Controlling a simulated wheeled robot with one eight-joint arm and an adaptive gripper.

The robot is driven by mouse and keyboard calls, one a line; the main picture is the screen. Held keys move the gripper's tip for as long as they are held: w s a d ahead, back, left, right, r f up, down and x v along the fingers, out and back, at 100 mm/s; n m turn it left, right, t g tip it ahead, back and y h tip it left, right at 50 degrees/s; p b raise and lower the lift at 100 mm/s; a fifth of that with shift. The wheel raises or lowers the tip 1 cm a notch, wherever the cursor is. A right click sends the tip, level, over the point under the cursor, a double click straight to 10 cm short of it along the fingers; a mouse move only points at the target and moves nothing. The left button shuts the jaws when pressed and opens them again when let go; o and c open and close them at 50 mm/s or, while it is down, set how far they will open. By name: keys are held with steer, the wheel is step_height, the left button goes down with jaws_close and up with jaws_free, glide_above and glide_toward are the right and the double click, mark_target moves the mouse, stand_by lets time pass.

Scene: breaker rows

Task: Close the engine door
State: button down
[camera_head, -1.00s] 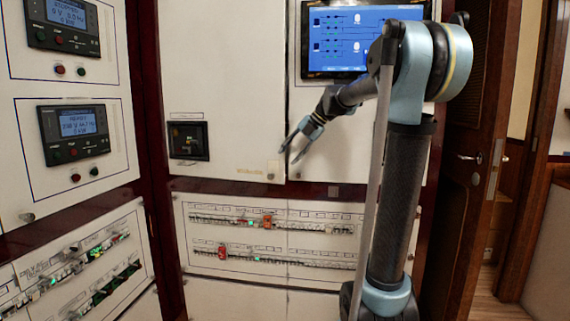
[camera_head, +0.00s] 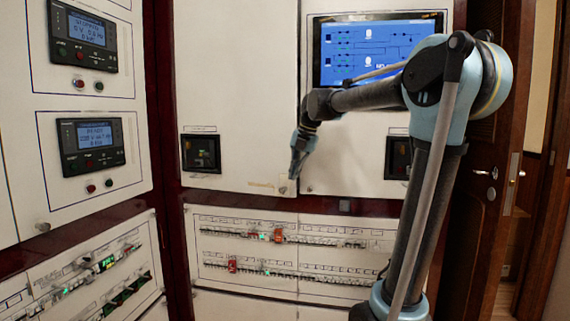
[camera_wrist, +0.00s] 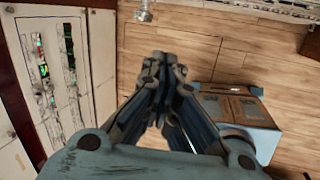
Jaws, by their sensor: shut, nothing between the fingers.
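A dark brown wooden door (camera_head: 483,215) stands at the right of the head view, beside an open gap to its right. It has a metal handle (camera_head: 482,172) and a lock plate on its edge. I cannot tell for sure that this is the engine door. My arm hides part of its left side. My gripper (camera_head: 294,172) points down in front of the white cabinet panels, well left of the wooden door. Its fingers are together and empty. In the wrist view my gripper (camera_wrist: 160,65) shows shut above the wooden floor.
White cabinet panels (camera_head: 240,90) with a blue screen (camera_head: 375,52) stand close behind my gripper. Breaker rows (camera_head: 270,255) lie below it. A control panel (camera_head: 92,95) stands at the left. The wrist view shows wooden floor (camera_wrist: 200,45) below.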

steer(key=s+a+r+t+h, duration=0.5)
steer(key=a+r+t+h, duration=0.15)
steer(key=r, duration=0.35)
steer(key=shift+y, duration=0.45)
steer(key=x, duration=0.4)
steer(key=w+r+x, duration=0.1)
steer(key=x, duration=0.2)
steer(key=w+r+x, duration=0.1)
steer(key=x, duration=0.3)
steer(key=shift+w+a+f, duration=0.1)
steer(key=shift+w+f, duration=0.25)
steer(key=shift+w, duration=0.45)
